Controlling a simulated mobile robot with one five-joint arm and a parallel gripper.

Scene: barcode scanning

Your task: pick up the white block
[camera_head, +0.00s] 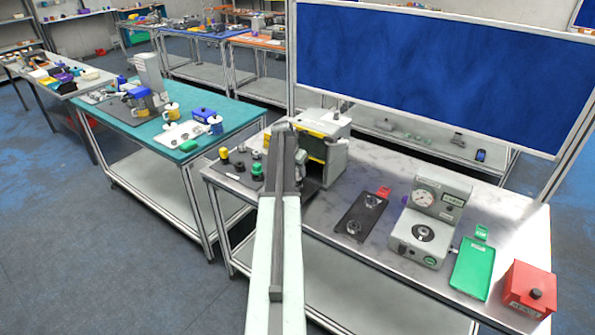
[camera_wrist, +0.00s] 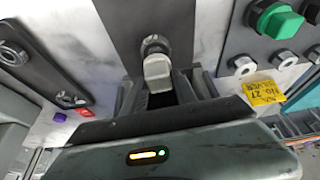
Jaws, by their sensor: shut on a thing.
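My gripper (camera_wrist: 162,92) shows in the wrist view with its two dark fingers on either side of a small white block (camera_wrist: 157,70). It is shut on the block. The block's rounded pale end sticks out between the fingertips, and its lower part is hidden between them. Just beyond it is a round metal fitting (camera_wrist: 153,44) on a dark grey strip; I cannot tell whether the block touches it. In the head view my gripper (camera_head: 298,160) is at the front of a grey and yellow machine (camera_head: 325,140) on the marble-topped table. The block is not clearly visible there.
A panel with a green knob (camera_wrist: 278,20) and several metal buttons lies right of the gripper in the wrist view. A dark plate (camera_head: 361,216), a gauge device (camera_head: 432,220), a green board (camera_head: 472,268) and a red box (camera_head: 528,288) stand to the right.

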